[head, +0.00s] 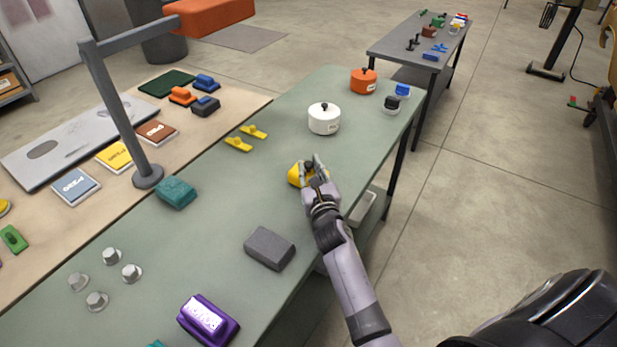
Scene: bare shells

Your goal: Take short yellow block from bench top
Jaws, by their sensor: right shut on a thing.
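The short yellow block (294,176) is at the right part of the green bench top (230,200), in the head view. My right gripper (307,169) reaches in from the lower right and is shut on the yellow block. The fingers cover the block's right side. I cannot tell whether the block touches the bench or is slightly above it. My left gripper is not in view.
A white lidded pot (323,121) and an orange one (363,81) stand beyond the gripper. Two yellow pieces (239,144) lie left of them. A dark grey block (269,248), a purple block (208,319) and a teal block (176,193) are nearer. A grey post (117,110) rises at left.

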